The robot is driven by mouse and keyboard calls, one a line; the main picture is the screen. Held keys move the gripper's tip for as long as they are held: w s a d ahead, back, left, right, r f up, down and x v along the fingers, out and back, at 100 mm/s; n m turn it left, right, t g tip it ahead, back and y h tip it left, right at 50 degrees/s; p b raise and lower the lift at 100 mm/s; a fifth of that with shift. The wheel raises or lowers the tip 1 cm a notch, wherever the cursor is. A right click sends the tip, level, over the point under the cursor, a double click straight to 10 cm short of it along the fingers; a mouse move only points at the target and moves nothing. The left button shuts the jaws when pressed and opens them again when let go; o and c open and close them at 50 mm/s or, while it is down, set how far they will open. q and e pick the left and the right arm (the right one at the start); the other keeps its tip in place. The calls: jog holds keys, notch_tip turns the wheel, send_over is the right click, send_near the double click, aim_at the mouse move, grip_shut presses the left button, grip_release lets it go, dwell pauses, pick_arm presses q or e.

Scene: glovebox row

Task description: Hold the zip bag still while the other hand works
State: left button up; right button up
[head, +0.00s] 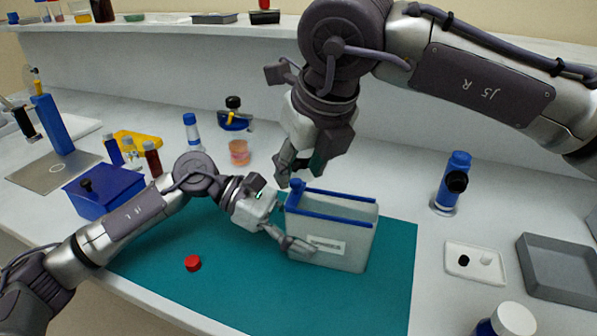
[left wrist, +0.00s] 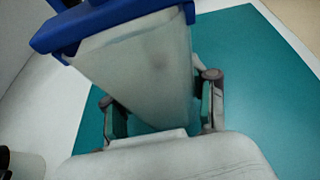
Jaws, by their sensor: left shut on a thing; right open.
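The zip bag (head: 335,238) stands upright on the teal mat (head: 385,290), greyish and translucent, with a white label and blue strips along its top edges. A blue slider sits at the top left end of the strips. My left gripper (head: 292,246) is shut on the bag's lower left side. In the left wrist view the bag (left wrist: 145,75) sits between the two fingers of that gripper (left wrist: 162,110). My right gripper (head: 298,172) is open, just above the slider end of the bag; I cannot tell whether it touches the slider.
A red cap (head: 193,263) lies on the mat. A blue box (head: 100,190) and small vials stand left. A blue-capped bottle (head: 453,182), a white tray (head: 474,262) and a grey tray (head: 560,268) are right. The mat's front middle is clear.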

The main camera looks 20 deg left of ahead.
jog(key=shift+x, duration=1)
jog(key=shift+r, duration=0.1)
jog(key=shift+c, duration=0.2)
grip_shut()
